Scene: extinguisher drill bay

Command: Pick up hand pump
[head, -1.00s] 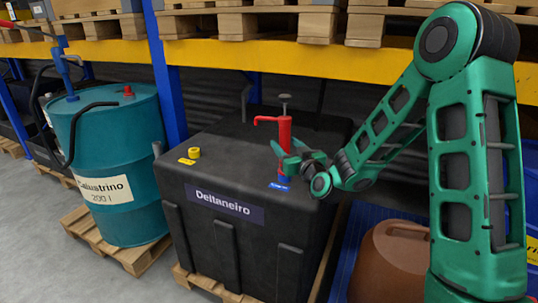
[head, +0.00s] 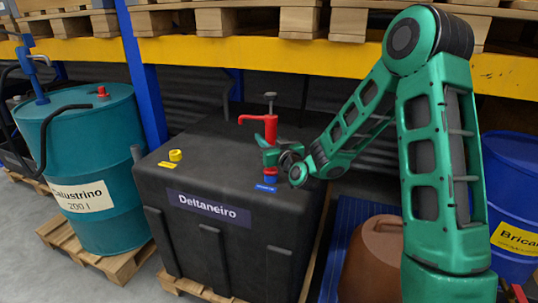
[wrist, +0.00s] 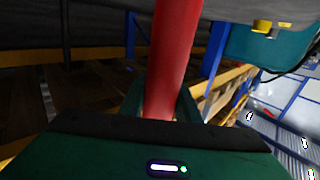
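The hand pump (head: 270,128) is red, with a side spout, a grey handle on top and a blue part near its foot. It stands upright at the top of the black Deltaneiro tank (head: 180,230). My gripper (head: 265,143) is at the lower part of its red body. In the wrist view, the red body (wrist: 173,60) runs between the two green fingers (wrist: 160,108), which lie close against both sides. The gripper appears shut on it. Whether the pump's foot touches the tank is unclear.
A yellow cap (head: 175,155) sits on the tank. A teal drum (head: 88,160) stands left, a brown container (head: 372,260) and a blue drum (head: 512,180) right. A yellow shelf beam (head: 250,52) with pallets crosses behind and above the pump.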

